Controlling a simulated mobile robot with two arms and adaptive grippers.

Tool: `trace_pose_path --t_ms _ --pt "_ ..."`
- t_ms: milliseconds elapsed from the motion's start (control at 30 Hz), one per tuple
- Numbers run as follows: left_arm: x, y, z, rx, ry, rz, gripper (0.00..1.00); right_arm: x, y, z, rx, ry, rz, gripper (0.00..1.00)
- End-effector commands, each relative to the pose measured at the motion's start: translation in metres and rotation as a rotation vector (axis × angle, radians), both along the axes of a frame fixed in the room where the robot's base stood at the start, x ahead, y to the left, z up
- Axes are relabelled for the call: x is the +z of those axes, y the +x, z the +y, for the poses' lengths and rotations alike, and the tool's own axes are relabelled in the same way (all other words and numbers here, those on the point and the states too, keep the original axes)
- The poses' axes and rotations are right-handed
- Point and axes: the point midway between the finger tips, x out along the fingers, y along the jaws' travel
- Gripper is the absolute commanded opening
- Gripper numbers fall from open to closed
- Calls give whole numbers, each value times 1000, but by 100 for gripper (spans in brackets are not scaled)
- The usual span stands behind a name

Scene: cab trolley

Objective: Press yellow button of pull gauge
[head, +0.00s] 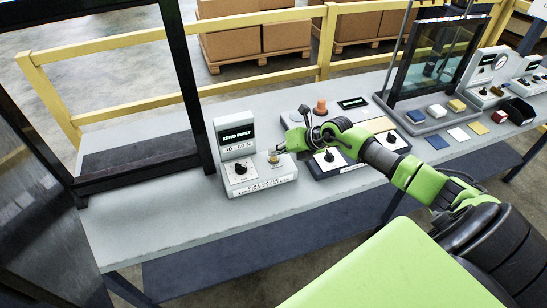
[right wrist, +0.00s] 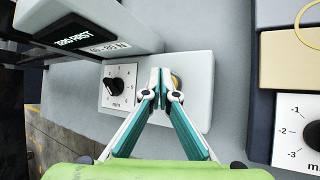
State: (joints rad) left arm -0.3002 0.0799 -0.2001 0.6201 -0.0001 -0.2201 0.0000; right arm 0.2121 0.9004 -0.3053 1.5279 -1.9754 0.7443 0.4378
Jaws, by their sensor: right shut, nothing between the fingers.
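The pull gauge (head: 240,185) is a light grey box on the bench, with an upright dark display reading "ZERO FIRST" and a "40-60 N" label. It has a black knob (head: 240,169) on a white dial. The yellow button (head: 274,160) is on its top, right of the knob. My right gripper (head: 278,152) is shut and empty, its tips right at the button. In the right wrist view the fingertips (right wrist: 161,72) are over the gauge top and partly hide the yellow button (right wrist: 176,81). I cannot tell whether they touch it. My left gripper is not in view.
Another grey device with a black knob (head: 328,155) and an orange knob (head: 321,107) stands just right of the gauge, under my right arm. A black frame post (head: 192,90) stands to the left. Coloured blocks (head: 437,110) and more devices are farther right. The bench's front left (head: 150,225) is clear.

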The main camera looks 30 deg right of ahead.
Motion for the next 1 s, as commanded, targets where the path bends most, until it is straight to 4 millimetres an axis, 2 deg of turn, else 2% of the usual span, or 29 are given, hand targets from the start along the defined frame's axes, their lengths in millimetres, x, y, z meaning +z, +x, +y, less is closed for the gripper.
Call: trace_pose_path --t_ms 1000 --pt "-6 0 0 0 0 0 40 -11 -1 0 0 0 2 0"
